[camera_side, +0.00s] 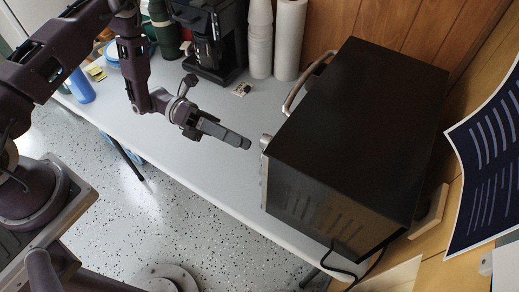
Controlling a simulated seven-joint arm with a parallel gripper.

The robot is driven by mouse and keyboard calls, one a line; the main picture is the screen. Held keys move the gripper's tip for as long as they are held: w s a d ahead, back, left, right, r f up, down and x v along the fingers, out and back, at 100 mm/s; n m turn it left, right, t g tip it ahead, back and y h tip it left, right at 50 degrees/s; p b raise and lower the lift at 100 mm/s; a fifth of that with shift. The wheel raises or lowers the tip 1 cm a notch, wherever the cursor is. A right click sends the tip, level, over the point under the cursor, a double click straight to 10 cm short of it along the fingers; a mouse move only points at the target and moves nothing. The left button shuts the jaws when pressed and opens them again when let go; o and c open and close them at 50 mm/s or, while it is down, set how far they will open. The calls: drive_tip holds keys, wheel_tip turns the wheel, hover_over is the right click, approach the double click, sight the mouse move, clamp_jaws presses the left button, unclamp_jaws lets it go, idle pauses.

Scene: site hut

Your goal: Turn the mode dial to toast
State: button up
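A black toaster oven (355,135) stands on the grey table at the right. Its front faces left, with a curved metal handle (298,88) sticking out toward the back. A light-coloured knob (264,142) shows at the near part of its front edge; the dial markings and the rest of the front are hidden from this side. My gripper (247,144) reaches in from the left, its tip pointing at the knob with a small gap. The fingers appear close together, but the view is too small to tell whether they are shut.
A black coffee maker (212,40), stacked white cups (260,38) and a paper roll (290,38) stand at the back. A green flask (163,28) and a blue bottle (80,86) are farther left. The table (195,165) left of the oven is clear. A black cord (345,272) hangs at the near side.

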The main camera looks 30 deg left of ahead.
drive_tip(key=d, duration=0.6)
drive_tip(key=shift+d, duration=0.25)
clamp_jaws()
drive_tip(key=shift+m, duration=0.3)
drive_tip(key=shift+s+m, duration=0.15)
drive_tip(key=shift+m, duration=4.55)
unclamp_jaws()
drive_tip(key=shift+r, duration=0.1)
